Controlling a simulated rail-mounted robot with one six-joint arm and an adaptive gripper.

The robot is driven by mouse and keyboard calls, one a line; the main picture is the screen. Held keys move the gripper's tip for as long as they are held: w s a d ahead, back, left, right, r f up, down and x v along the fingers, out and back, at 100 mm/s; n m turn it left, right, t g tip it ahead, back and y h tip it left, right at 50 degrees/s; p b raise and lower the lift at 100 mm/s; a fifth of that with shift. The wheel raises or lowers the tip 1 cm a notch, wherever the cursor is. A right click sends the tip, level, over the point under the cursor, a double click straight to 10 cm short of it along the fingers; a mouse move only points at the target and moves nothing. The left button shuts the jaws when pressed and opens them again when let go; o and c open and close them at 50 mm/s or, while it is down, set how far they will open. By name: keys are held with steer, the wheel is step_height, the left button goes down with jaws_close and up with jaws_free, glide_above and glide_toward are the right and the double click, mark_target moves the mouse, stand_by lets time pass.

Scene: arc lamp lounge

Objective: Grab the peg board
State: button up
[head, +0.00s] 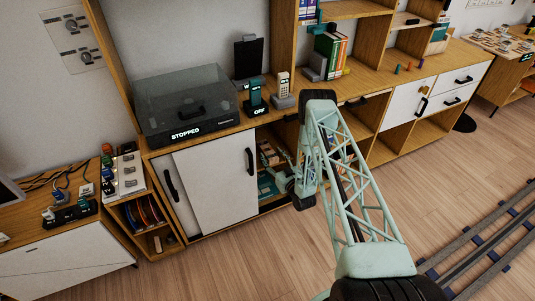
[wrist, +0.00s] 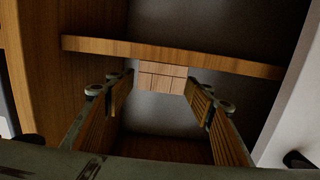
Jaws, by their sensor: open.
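A light wooden block with dark grid lines, which looks like the peg board (wrist: 162,78), shows in the wrist view at the edge of a wooden shelf (wrist: 95,46). In the head view, a pale brown item that may be the same board (head: 268,152) lies inside the open cabinet bay. My gripper (wrist: 160,88) is open, with one ridged finger on each side of the block in the picture. I cannot tell whether the fingers touch it. In the head view my gripper (head: 284,168) is at the cabinet opening, partly hidden by my arm.
A white sliding door (head: 215,185) borders the opening on the left. A teal item (head: 266,186) lies lower in the bay. The floor (head: 240,255) in front is clear.

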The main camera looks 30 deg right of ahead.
mark_target(267, 147)
steer(key=shift+w, duration=0.15)
steer(key=shift+w+f+b, duration=0.15)
steer(key=shift+w+b, duration=0.35)
steer(key=shift+w, duration=0.75)
steer(key=shift+w+f+b, duration=0.15)
steer(key=shift+w+b, duration=0.35)
steer(key=shift+w, duration=0.75)
steer(key=shift+c, duration=0.2)
steer(key=c, duration=1)
steer(key=shift+r, duration=0.15)
steer(key=shift+c, duration=0.2)
steer(key=shift+r+p, duration=0.35)
steer(key=shift+r, duration=0.3)
step_height(267, 147, up, 2)
steer(key=shift+p, duration=0.4)
steer(key=s+d+p, duration=0.1)
steer(key=s+d, duration=0.1)
steer(key=s, duration=0.5)
steer(key=s+d+r+p, duration=0.1)
steer(key=s+d+p, duration=0.1)
steer(key=s, duration=0.6)
steer(key=shift+s+r, duration=0.25)
